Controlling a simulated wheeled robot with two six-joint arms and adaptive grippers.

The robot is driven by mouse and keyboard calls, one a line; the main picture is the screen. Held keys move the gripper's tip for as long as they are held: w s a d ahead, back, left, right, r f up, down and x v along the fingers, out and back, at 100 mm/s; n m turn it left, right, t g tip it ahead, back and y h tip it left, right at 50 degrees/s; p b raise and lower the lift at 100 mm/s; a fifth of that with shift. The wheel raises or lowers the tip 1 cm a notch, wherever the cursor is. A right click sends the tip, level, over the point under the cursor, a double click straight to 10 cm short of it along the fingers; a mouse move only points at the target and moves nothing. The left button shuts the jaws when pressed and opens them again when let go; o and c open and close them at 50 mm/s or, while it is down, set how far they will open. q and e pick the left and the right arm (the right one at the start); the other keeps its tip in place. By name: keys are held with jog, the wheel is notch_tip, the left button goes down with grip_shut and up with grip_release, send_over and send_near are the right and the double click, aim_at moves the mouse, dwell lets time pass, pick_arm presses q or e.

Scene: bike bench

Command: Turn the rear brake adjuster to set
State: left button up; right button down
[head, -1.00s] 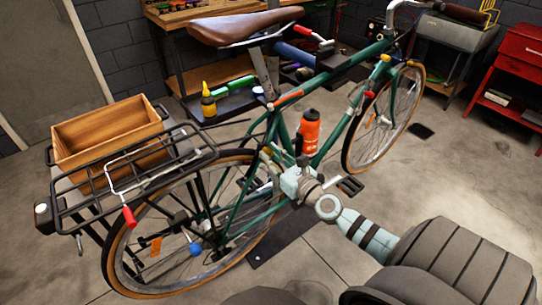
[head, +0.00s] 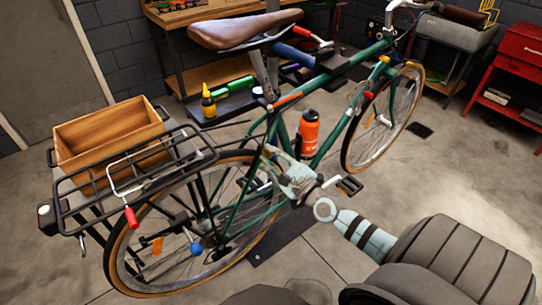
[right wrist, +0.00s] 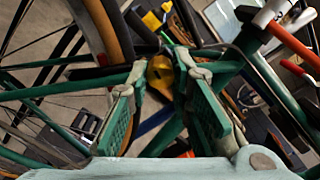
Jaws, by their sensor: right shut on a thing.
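The green bicycle (head: 320,82) stands on the floor, its rear wheel at the left. My right gripper (head: 285,172) is at the frame just in front of the rear wheel, its arm coming in from the lower right. In the right wrist view its two green-padded fingers (right wrist: 160,75) reach up to a small gold-yellow round part (right wrist: 160,78), seemingly the rear brake adjuster, and are shut on it. In the head view the gripper hides that part; its setting cannot be read. My left gripper is not in view.
An orange bottle (head: 308,132) is on the frame close beyond my gripper. A pedal (head: 349,186) is just right of it. Open floor (head: 450,190) lies at the right.

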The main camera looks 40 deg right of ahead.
jog(key=n, duration=0.5)
jog(key=shift+n+p, duration=0.3)
jog(key=shift+p, duration=0.1)
jog(key=n, duration=0.4)
jog(key=shift+p, duration=0.35)
jog(key=n+p, duration=0.1)
jog(key=n, duration=0.4)
jog(key=shift+r, duration=0.1)
jog(key=n+p, duration=0.1)
jog(key=n, duration=0.3)
jog(key=shift+n, duration=0.3)
jog(key=n+p, duration=0.3)
jog(key=n, duration=0.3)
jog(key=n+p, duration=0.2)
jog(key=n, duration=0.4)
jog(key=shift+a+n+p, duration=0.1)
jog(key=shift+n+p, duration=0.2)
jog(key=n+p, duration=0.1)
jog(key=n, duration=0.2)
jog(key=shift+n, duration=1.9)
